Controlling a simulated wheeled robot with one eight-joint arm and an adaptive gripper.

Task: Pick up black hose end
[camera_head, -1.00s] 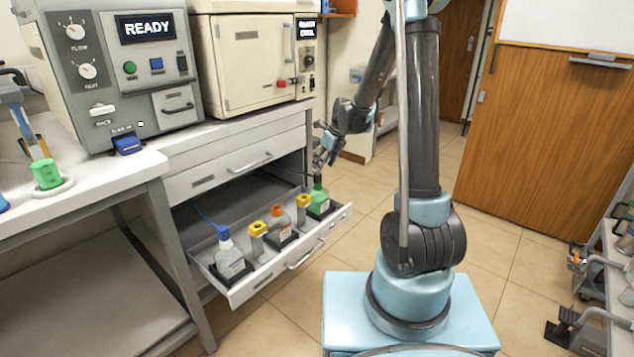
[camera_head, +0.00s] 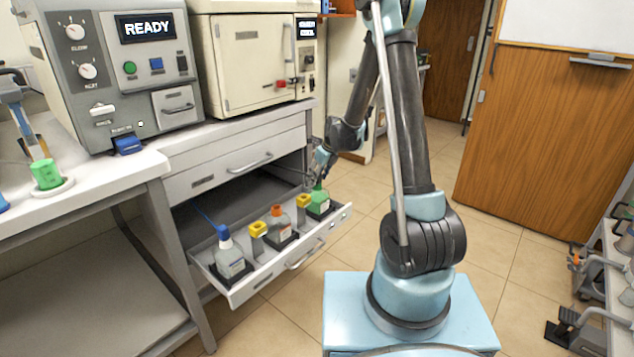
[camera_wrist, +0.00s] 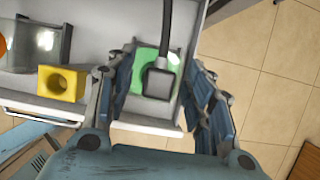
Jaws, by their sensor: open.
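The black hose end (camera_wrist: 160,80) is a dark, square-ended piece on a black hose in the wrist view. The hose runs up out of the top of that view. It overlaps a green bottle (camera_wrist: 145,64) below it; I cannot tell whether they touch. My gripper (camera_wrist: 158,66) is open, with one finger on each side of the hose end and bottle. In the head view my gripper (camera_head: 318,172) is low over the green bottle (camera_head: 319,204) at the drawer's right end. I cannot make out the hose there.
The open drawer (camera_head: 235,293) also holds yellow-topped items (camera_head: 258,229), an orange-capped bottle (camera_head: 277,218) and a blue-capped wash bottle (camera_head: 229,259). The cabinet front (camera_head: 230,163) stands behind the drawer.

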